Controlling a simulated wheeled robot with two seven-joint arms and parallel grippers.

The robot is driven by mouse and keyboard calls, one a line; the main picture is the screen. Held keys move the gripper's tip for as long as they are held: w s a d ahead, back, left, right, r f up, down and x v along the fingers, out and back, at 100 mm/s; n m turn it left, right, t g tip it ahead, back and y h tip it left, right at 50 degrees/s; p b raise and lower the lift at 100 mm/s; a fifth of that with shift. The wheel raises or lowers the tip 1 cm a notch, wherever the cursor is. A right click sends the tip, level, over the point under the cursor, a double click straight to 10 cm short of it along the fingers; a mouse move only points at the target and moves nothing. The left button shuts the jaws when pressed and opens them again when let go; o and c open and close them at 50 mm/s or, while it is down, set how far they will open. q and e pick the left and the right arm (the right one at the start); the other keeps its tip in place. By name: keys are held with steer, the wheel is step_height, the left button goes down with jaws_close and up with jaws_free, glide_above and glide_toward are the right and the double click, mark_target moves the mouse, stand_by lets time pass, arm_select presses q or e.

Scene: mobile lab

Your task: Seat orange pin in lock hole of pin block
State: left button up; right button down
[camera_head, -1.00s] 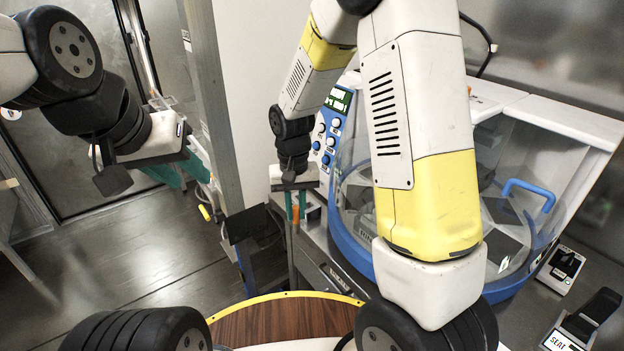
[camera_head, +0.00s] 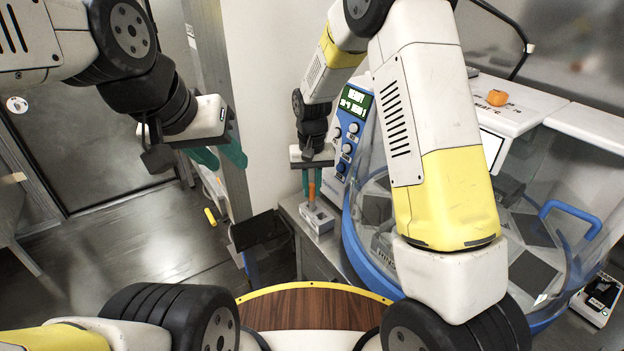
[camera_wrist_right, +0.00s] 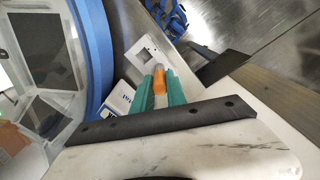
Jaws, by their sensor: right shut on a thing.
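The orange pin (camera_head: 312,190) is upright between the teal fingers of my right gripper (camera_head: 311,183), which is shut on it. In the right wrist view the pin (camera_wrist_right: 159,80) shows between the fingertips (camera_wrist_right: 160,88). The pale grey pin block (camera_head: 319,217) sits on the counter right below the pin. In the wrist view the block (camera_wrist_right: 167,46) shows a square opening near the pin's tip. I cannot tell whether the tip touches the block or is in a hole. My left gripper (camera_head: 220,158) is open and empty, in the air left of the post.
A machine with a blue control panel (camera_head: 349,140) and clear, blue-rimmed drum (camera_head: 372,255) stands close right of the block. An orange object (camera_head: 497,97) lies on its white top. A dark screen (camera_head: 257,229) stands left of the block. A grey post (camera_head: 222,90) rises behind.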

mark_target(312, 194)
steer(key=shift+w+f, duration=0.3)
steer(key=shift+f, duration=0.3)
steer(key=shift+w+f, duration=0.3)
steer(key=shift+f, duration=0.35)
steer(key=shift+w+f, duration=0.3)
steer(key=shift+f, duration=0.3)
steer(key=shift+f, duration=0.15)
steer(key=c, duration=1.3)
jaws_free()
steer(key=shift+c, duration=0.2)
